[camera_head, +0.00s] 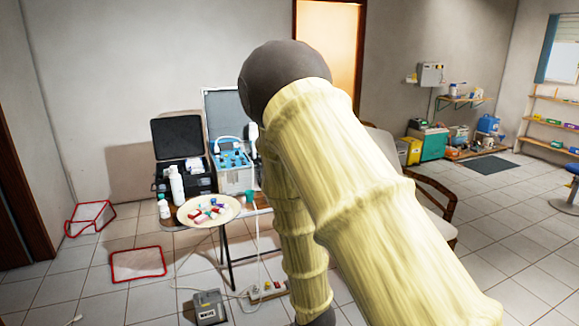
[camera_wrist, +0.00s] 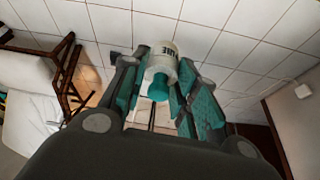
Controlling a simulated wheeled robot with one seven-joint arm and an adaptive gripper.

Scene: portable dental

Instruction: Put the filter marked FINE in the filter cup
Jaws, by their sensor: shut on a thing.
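My gripper (camera_wrist: 157,84) is shut on a small white cylinder with a teal end (camera_wrist: 162,63), which shows between the two fingers in the wrist view. Dark letters on its side are only partly readable, so I cannot confirm that they say FINE. The cylinder is held clear of the tiled floor. I cannot make out the filter cup for sure. A blue-fronted portable dental unit (camera_head: 234,178) stands by the back wall, partly hidden by my arm.
A round cream table (camera_head: 189,219) carries several small red, white and blue items. Bottles (camera_head: 176,184) and an open black case (camera_head: 178,138) stand behind it. A small green cup (camera_head: 250,196) is at its right. A grey pedal (camera_head: 209,306) and cables lie on the floor. A chair (camera_head: 437,210) stands right.

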